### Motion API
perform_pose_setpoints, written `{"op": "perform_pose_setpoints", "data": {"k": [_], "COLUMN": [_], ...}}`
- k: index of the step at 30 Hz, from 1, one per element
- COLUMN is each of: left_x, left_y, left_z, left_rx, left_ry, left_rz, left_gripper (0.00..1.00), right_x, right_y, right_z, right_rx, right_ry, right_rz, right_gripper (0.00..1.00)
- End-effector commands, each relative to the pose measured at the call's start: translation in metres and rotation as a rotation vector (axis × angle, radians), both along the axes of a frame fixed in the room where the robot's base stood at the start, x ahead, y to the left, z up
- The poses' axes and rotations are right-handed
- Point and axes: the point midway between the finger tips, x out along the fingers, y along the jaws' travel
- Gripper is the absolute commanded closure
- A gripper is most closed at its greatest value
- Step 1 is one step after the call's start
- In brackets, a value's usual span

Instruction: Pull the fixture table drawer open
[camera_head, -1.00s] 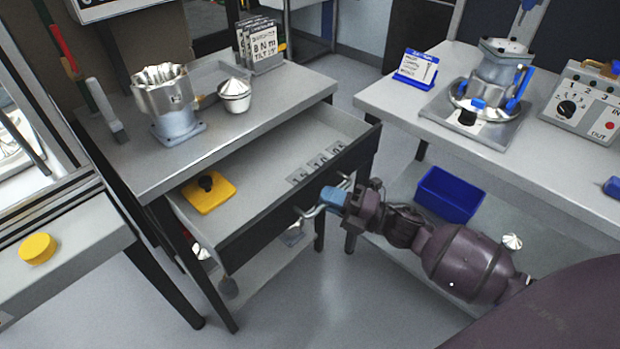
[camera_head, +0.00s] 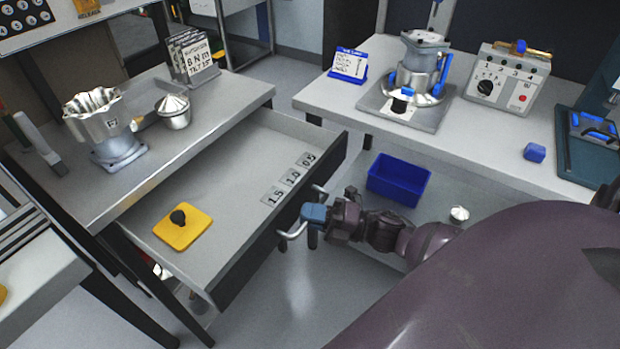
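The fixture table (camera_head: 190,125) stands at the left, and its drawer (camera_head: 215,180) is pulled well out towards me. A yellow plate with a black knob (camera_head: 183,226) and several number tags (camera_head: 290,178) lie inside the drawer. The dark drawer front has a silver bar handle (camera_head: 293,233). My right gripper (camera_head: 312,213), with blue fingertips, is at the middle of this handle and appears shut on it. The fingers hide the middle of the bar. My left gripper is not in view.
A metal housing (camera_head: 103,125), a small pot with a conical lid (camera_head: 173,110) and a sign stand on the fixture table. At the right, a second bench (camera_head: 330,93) carries a clamped housing and a control box (camera_head: 506,84). A blue bin (camera_head: 398,180) sits below it.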

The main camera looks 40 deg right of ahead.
Motion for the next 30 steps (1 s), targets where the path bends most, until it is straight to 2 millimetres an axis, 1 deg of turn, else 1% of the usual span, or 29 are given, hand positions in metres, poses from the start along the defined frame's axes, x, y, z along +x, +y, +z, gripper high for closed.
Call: {"op": "perform_pose_setpoints", "data": {"k": [1, 4, 12, 16, 20, 30], "left_x": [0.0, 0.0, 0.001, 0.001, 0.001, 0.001], "left_y": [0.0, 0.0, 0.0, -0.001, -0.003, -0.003], "left_z": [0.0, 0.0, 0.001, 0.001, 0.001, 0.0], "left_rx": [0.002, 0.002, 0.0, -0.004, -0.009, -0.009], "left_ry": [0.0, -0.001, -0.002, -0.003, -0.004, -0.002], "left_rz": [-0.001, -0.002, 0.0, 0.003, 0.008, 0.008], "left_gripper": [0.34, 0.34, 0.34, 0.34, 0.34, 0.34], "right_x": [0.0, 0.0, 0.0, -0.005, -0.018, -0.061], "right_y": [0.0, 0.0, 0.0, -0.005, -0.017, -0.057], "right_z": [0.0, 0.0, 0.0, -0.002, -0.005, -0.015], "right_rx": [0.0, 0.0, -0.001, 0.0, -0.002, -0.002], "right_ry": [0.0, 0.0, 0.001, 0.002, 0.004, 0.004], "right_rz": [0.0, 0.0, 0.0, -0.001, -0.002, -0.002], "right_gripper": [0.78, 0.63, 0.63, 0.63, 0.63, 0.63]}}
